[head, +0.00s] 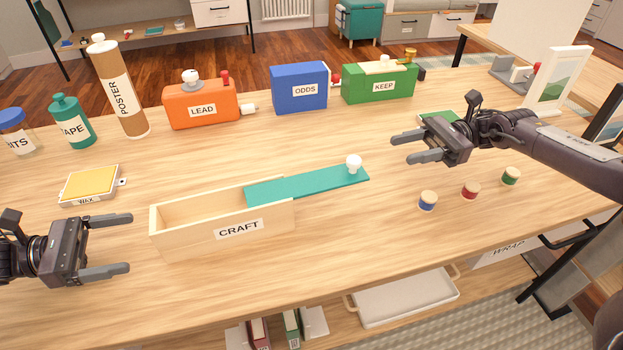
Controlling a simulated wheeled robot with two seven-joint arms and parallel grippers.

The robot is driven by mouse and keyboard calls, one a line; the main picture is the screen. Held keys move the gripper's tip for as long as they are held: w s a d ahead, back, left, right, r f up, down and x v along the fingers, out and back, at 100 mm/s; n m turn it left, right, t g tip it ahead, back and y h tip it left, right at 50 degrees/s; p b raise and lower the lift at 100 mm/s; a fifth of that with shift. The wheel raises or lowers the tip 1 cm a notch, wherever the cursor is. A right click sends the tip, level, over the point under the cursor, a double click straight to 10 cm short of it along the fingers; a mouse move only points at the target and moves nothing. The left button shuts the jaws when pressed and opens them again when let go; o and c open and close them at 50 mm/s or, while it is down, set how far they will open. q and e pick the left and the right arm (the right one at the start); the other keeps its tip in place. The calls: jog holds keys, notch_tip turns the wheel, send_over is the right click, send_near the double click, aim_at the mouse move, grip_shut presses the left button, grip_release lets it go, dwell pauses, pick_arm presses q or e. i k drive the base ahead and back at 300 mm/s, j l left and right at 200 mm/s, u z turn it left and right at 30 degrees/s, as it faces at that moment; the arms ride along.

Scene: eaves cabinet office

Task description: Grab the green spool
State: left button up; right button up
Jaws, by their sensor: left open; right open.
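The green spool (510,176) stands upright on the table at the right, the furthest right of three spools in a slanting row. The red spool (470,190) and the blue spool (427,200) stand to its left, each with a pale wooden top. My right gripper (400,147) is open and empty above the table, to the left of the green spool and apart from it, its fingers pointing left. My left gripper (128,243) is open and empty at the left front, its fingers pointing right toward the CRAFT box.
The CRAFT box (270,236) stands at the middle front, its teal lid (310,183) slid partly off to the right. A WAX box (90,185) lies at left. Orange LEAD (200,107), blue ODDS (300,88) and green KEEP (380,84) boxes line the back. A picture frame (558,80) stands back right.

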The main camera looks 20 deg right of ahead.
aim_at(511, 175)
jog(key=k, duration=1)
